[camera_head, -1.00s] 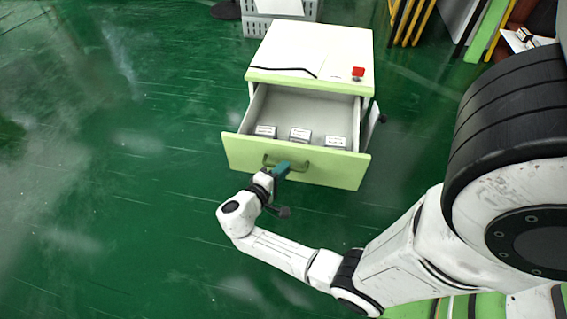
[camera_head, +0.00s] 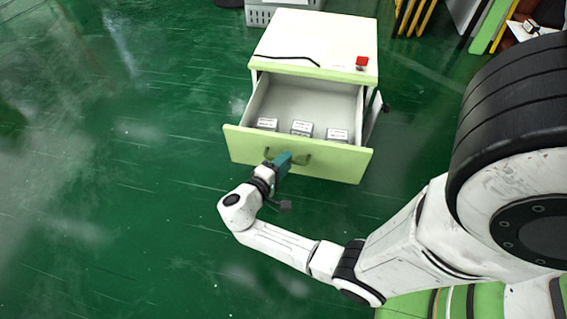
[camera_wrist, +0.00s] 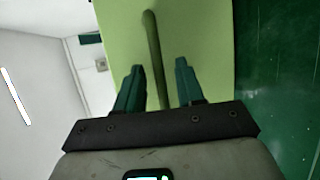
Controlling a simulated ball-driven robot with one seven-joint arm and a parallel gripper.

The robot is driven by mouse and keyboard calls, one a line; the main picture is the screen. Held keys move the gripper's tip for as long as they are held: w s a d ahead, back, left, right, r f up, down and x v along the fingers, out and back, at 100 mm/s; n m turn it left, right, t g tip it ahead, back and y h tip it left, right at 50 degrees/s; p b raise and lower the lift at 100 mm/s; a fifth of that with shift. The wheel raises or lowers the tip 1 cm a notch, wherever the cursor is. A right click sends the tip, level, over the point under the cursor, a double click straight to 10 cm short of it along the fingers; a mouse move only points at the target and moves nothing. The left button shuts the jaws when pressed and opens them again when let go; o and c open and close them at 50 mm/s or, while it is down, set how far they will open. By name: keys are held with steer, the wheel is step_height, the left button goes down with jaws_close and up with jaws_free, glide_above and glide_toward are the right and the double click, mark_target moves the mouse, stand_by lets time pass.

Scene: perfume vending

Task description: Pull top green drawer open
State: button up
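The top green drawer (camera_head: 333,160) is pulled well out of the white cabinet (camera_head: 330,38), and its inside shows. Its curved green handle (camera_head: 304,160) is on the middle of the front panel. My gripper (camera_head: 284,158) is at the handle, partly covering it. In the wrist view, my gripper's teal fingers (camera_wrist: 160,66) are spread apart. The handle (camera_wrist: 152,40) runs between them with a gap on both sides. The pale green drawer front (camera_wrist: 212,40) lies behind it. How deep the handle sits between the fingers is hard to tell.
Small labelled boxes (camera_head: 302,128) stand in the drawer near its front. A red item (camera_head: 362,62) and a black cable (camera_head: 290,60) are on the cabinet top. A grey crate (camera_head: 262,14) stands behind. The green floor is clear to the left.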

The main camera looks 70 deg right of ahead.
steer(key=p+v, duration=0.2)
steer(key=v, duration=0.9)
steer(key=shift+d, duration=0.15)
stand_by(0.3)
